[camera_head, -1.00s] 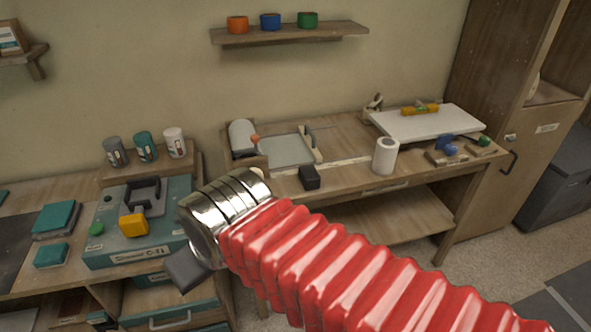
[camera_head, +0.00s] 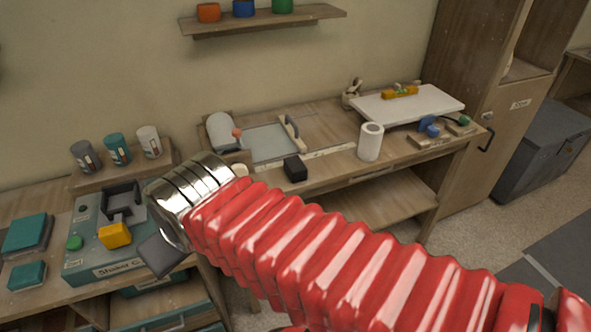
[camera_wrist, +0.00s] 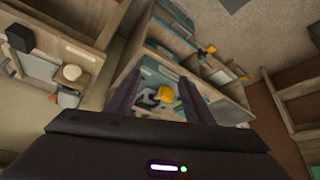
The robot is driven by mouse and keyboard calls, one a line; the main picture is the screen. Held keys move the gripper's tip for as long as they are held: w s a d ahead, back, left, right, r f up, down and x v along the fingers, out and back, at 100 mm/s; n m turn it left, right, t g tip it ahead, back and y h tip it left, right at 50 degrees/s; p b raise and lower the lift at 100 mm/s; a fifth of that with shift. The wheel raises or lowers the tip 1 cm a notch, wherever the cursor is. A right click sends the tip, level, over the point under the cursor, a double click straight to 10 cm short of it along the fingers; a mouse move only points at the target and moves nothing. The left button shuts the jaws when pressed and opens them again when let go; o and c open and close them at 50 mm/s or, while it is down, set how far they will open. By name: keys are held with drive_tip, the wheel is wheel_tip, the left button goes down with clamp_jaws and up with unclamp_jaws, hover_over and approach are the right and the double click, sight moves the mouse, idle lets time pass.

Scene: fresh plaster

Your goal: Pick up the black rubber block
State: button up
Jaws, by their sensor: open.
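The black rubber block (camera_head: 295,168) sits near the front edge of the wooden bench, left of the white paper roll. A dark block (camera_wrist: 68,98) on a bench at the left of the wrist view may be the same one. My gripper (camera_wrist: 158,82) is open, with its two dark fingers apart and nothing held between them. In the head view a dark part of my gripper (camera_head: 161,254) shows below the silver wrist, left of and nearer than the block. The rest of it is hidden by my arm.
A teal shaker machine (camera_head: 110,262) with a yellow part (camera_head: 115,235) stands on the left bench, in line with my fingers. The white roll (camera_head: 370,142), a white board (camera_head: 410,105) and a grey plate (camera_head: 268,142) lie around the block.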

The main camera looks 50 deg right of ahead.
drive_tip(key=o, duration=0.4)
drive_tip(key=w+d+h, duration=0.1)
drive_tip(key=w+d, duration=0.1)
drive_tip(key=d, duration=0.2)
drive_tip(key=w+d+f+m+t+h, duration=0.1)
drive_tip(key=w+d, duration=0.2)
drive_tip(key=d, duration=0.2)
drive_tip(key=w+d+f+m+h, duration=0.1)
drive_tip(key=w+d, duration=0.2)
drive_tip(key=d, duration=0.1)
drive_tip(key=shift+w+d+t, duration=0.15)
drive_tip(key=shift+d+t, duration=0.15)
drive_tip(key=shift+d, duration=0.1)
drive_tip(key=m+t+h, duration=0.3)
drive_tip(key=m+t, duration=0.1)
approach(296, 166)
drive_tip(key=shift+w+d+f, duration=0.25)
drive_tip(key=shift+w+f, duration=0.2)
drive_tip(key=shift+w, duration=0.05)
drive_tip(key=shift+h, duration=0.3)
drive_tip(key=shift+x, duration=4.35)
drive_tip(key=shift+w, duration=0.1)
